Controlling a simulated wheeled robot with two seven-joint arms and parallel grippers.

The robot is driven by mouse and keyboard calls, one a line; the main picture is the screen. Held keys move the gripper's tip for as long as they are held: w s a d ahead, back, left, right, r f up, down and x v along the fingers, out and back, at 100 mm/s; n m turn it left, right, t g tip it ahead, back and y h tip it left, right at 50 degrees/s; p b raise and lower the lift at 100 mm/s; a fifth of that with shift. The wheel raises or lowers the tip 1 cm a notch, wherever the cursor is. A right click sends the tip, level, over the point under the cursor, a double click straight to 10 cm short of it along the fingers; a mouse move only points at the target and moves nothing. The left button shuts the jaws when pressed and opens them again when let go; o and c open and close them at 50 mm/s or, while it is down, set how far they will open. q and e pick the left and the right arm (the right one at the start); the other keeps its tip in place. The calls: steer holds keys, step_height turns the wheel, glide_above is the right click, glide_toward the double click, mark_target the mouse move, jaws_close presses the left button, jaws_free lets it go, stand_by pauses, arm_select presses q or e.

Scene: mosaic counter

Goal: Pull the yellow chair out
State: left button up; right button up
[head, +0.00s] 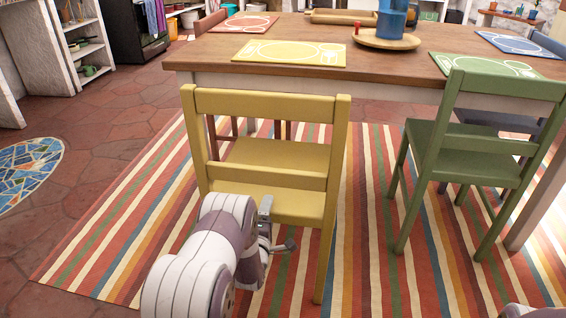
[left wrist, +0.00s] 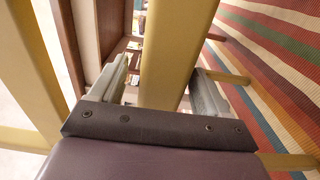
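The yellow chair (head: 270,177) stands upright on the striped rug, its back toward me and its front toward the table. My left gripper (head: 276,228) is low behind the chair's back, close to the lower slat and seat. In the left wrist view a yellow bar of the chair (left wrist: 172,55) runs between the two fingers of the left gripper (left wrist: 160,88). The fingers are apart, with a gap visible beside the bar. I cannot tell exactly which bar it is, or whether a finger touches it. My right gripper is not in view.
The wooden table (head: 300,48) stands beyond the chair, with place mats, a round wooden plate (head: 387,40) and blue cups on it. A green chair (head: 470,150) stands to the right. The striped rug (head: 110,255) and stone floor are clear to the left.

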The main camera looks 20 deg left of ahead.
arm_select(q)
steer(key=shift+s, duration=0.1)
steer(key=p+v, duration=0.5)
steer(key=v, duration=0.7)
steer(key=s+f+m+g+h, duration=0.2)
steer(key=s+f+m+g, duration=0.2)
steer(key=f+m+g, duration=0.45)
steer(key=s+d+r+m+g+h+p, duration=0.2)
steer(key=s+d+r+m+g+p, duration=0.1)
steer(key=s+d+r+m+g, duration=0.45)
steer(key=s+d+r+m+g+p, duration=0.1)
steer(key=s+r+m, duration=0.15)
steer(key=r, duration=0.35)
steer(key=s+r+m+g+p, duration=0.1)
steer(key=s+r+m, duration=0.1)
steer(key=s+r, duration=0.25)
step_height(320, 180, up, 46)
steer(key=w+d+t+p, duration=0.2)
steer(key=p, duration=3.7)
steer(key=shift+w+d, duration=0.15)
steer(key=shift+d, duration=0.15)
